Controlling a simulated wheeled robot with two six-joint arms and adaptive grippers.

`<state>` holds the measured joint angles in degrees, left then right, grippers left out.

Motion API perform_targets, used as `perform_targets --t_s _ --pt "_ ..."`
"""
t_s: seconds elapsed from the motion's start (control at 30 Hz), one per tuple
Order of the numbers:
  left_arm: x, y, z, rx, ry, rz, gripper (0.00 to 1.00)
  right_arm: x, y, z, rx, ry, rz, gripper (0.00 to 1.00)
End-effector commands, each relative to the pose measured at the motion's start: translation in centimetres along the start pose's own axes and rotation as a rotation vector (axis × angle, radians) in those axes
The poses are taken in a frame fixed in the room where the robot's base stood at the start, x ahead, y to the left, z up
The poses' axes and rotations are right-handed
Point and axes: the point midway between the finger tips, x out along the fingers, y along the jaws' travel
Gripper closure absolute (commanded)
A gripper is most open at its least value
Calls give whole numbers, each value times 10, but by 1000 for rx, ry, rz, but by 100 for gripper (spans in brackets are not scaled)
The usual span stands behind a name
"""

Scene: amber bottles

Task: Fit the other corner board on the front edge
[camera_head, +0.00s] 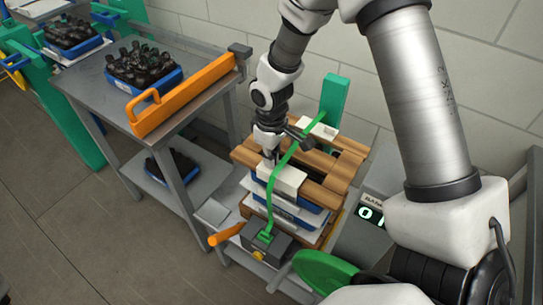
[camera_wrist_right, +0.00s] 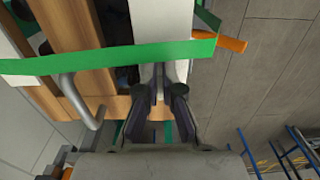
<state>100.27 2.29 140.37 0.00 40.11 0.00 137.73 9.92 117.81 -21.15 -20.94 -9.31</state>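The white front corner board (camera_head: 285,179) lies at the front top edge of a slatted wooden top (camera_head: 322,165), with the green strap (camera_head: 269,190) crossing over it. The other white corner board (camera_head: 320,129) is under the strap at the back edge. My right gripper (camera_head: 272,157) is at the left end of the front board. In the right wrist view its fingers (camera_wrist_right: 160,88) are close together on the end of the white board (camera_wrist_right: 158,18), beside the strap (camera_wrist_right: 105,62); the contact is partly hidden. My left gripper is not in view.
Blue trays and white sheets are stacked below the wooden top. A dark strap device (camera_head: 266,243) with an orange handle (camera_head: 226,234) sits at the front. A green post (camera_head: 333,97) stands behind. A grey table (camera_head: 105,85) at left carries an orange guard (camera_head: 185,97) and a bottle tray (camera_head: 145,92).

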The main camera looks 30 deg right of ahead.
Motion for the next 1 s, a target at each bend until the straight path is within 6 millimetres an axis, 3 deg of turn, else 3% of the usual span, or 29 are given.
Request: perform_targets --t_s 0.5,0.57,0.6,1.0 --pt "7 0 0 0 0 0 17 11 0 0 0 0 0 100" --pt "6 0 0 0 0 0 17 10 0 0 0 0 0 81" --pt "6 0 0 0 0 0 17 10 0 0 0 0 0 67" --pt "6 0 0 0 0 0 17 10 0 0 0 0 0 65"
